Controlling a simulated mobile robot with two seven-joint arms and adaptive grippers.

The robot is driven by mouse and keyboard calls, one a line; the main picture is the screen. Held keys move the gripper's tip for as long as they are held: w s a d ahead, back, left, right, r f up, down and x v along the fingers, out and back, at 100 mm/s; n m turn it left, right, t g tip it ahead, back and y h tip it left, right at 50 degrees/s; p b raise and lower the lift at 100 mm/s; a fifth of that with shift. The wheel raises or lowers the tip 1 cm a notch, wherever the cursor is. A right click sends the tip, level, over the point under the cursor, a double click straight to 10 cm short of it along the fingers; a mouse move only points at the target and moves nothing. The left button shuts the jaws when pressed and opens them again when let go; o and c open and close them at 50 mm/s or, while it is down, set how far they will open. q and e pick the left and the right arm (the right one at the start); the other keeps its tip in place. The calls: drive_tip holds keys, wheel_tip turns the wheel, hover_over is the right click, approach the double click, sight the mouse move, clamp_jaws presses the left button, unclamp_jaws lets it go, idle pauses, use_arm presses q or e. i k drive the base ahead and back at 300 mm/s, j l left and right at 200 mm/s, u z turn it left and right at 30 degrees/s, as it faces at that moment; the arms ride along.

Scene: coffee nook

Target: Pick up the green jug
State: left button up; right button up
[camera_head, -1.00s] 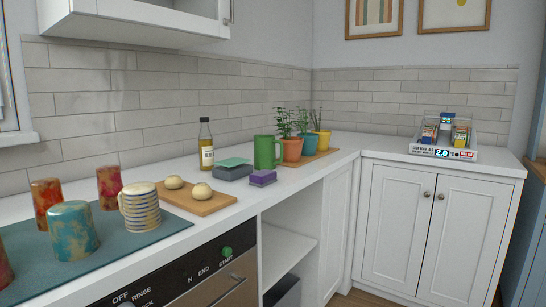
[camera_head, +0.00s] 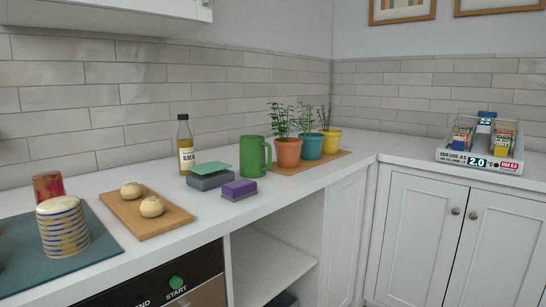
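The green jug (camera_head: 253,157) stands upright on the white counter, near the middle of the head view. Its handle is on its right side. Neither of my grippers is in view.
A grey box with a green top (camera_head: 209,176) and an oil bottle (camera_head: 185,146) stand left of the jug. Potted plants (camera_head: 288,152) stand on a wooden board (camera_head: 337,156) to its right.

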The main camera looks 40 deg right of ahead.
sight(251, 148)
drive_tip(key=i+l+z, duration=0.1)
drive_tip(key=l, duration=1.05)
drive_tip(key=k+l, duration=0.1)
drive_tip(key=l, duration=0.45)
drive_tip(key=k+l+z, duration=0.15)
drive_tip(key=l, duration=0.4)
